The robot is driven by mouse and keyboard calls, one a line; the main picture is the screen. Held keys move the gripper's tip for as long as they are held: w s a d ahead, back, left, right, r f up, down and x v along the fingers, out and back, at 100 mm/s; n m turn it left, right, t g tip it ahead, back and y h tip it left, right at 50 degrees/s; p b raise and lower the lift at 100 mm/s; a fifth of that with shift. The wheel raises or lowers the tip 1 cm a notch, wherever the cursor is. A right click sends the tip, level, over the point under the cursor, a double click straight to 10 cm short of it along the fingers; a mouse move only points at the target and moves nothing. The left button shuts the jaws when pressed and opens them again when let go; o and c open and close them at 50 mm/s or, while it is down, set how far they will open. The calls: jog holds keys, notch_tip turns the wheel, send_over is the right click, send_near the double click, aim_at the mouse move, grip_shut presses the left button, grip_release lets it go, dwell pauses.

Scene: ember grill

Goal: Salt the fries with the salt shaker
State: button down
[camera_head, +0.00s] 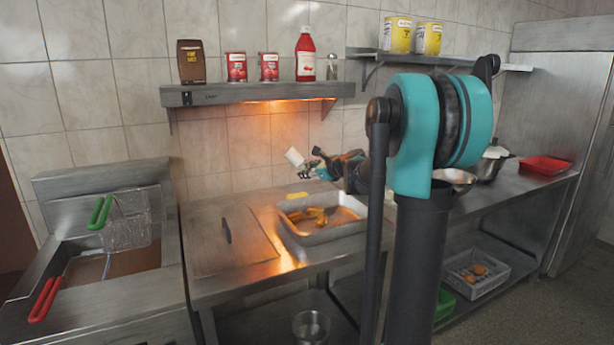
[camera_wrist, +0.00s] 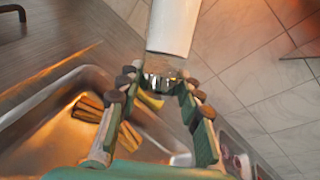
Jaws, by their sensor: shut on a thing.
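My gripper (camera_head: 311,168) is shut on a white cylindrical shaker (camera_head: 295,157), which is tilted and held in the air above the back of the metal tray (camera_head: 342,236). In the wrist view the shaker (camera_wrist: 174,25) reaches up out of my fingers (camera_wrist: 160,85), and its shiny metal end lies between the fingertips. Golden fries (camera_head: 318,214) lie inside the tray; some fries (camera_wrist: 90,106) also show left of my fingers in the wrist view.
A fryer with a wire basket (camera_head: 128,222) stands at the left. A shelf (camera_head: 255,93) above holds sauce bottles, red cans and a small shaker (camera_head: 332,67). A red tray (camera_head: 545,166) and pots sit at the right.

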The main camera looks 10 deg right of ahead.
jog(key=shift+f, duration=1.35)
jog(key=shift+r, duration=1.5)
